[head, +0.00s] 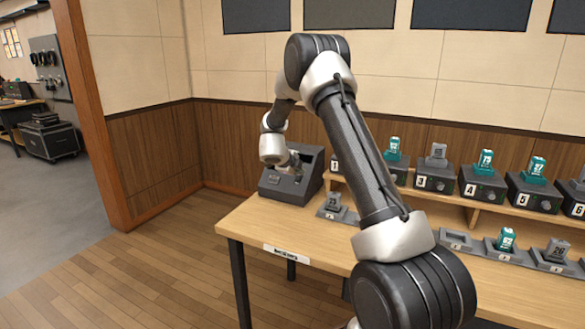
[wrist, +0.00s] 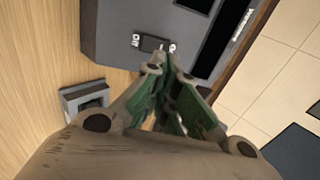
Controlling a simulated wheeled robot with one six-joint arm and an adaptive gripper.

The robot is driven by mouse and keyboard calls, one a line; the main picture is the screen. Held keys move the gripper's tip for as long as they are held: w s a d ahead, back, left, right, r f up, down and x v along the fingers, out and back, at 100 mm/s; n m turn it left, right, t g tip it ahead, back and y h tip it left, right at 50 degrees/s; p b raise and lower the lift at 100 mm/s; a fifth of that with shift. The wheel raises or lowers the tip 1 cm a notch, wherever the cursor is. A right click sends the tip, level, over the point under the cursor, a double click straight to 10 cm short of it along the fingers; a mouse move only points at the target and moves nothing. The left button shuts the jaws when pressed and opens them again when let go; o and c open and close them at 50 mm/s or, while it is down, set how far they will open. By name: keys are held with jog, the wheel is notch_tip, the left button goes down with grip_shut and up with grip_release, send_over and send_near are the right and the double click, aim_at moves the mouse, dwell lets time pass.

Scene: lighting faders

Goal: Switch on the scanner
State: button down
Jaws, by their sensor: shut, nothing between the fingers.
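The scanner (head: 303,188) is a dark grey box with a sloped front at the far left end of the table. In the wrist view its grey panel (wrist: 108,30) fills the upper middle. It carries a small black rocker switch (wrist: 150,43) with white marks at both ends. My gripper (wrist: 168,66) is shut and empty, its fingertips just beside the switch; I cannot tell whether they touch it. In the head view my gripper (head: 294,163) is small and dark in front of the scanner. Which way the switch is tipped is not clear.
A grey holder (head: 332,207) with a grey block stands on the wooden table (head: 262,220) close to the scanner. Numbered dark boxes with teal and grey blocks line a raised shelf (head: 455,200) to the right. More holders (head: 500,255) sit in front. The wall is behind.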

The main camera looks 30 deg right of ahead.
aim_at(298, 177)
jog(key=shift+x, duration=1.95)
jog(key=shift+w+d+f, duration=0.1)
jog(key=shift+w+d, duration=0.05)
jog(key=shift+d, duration=0.1)
jog(key=shift+r, duration=0.8)
jog(key=shift+r, duration=0.1)
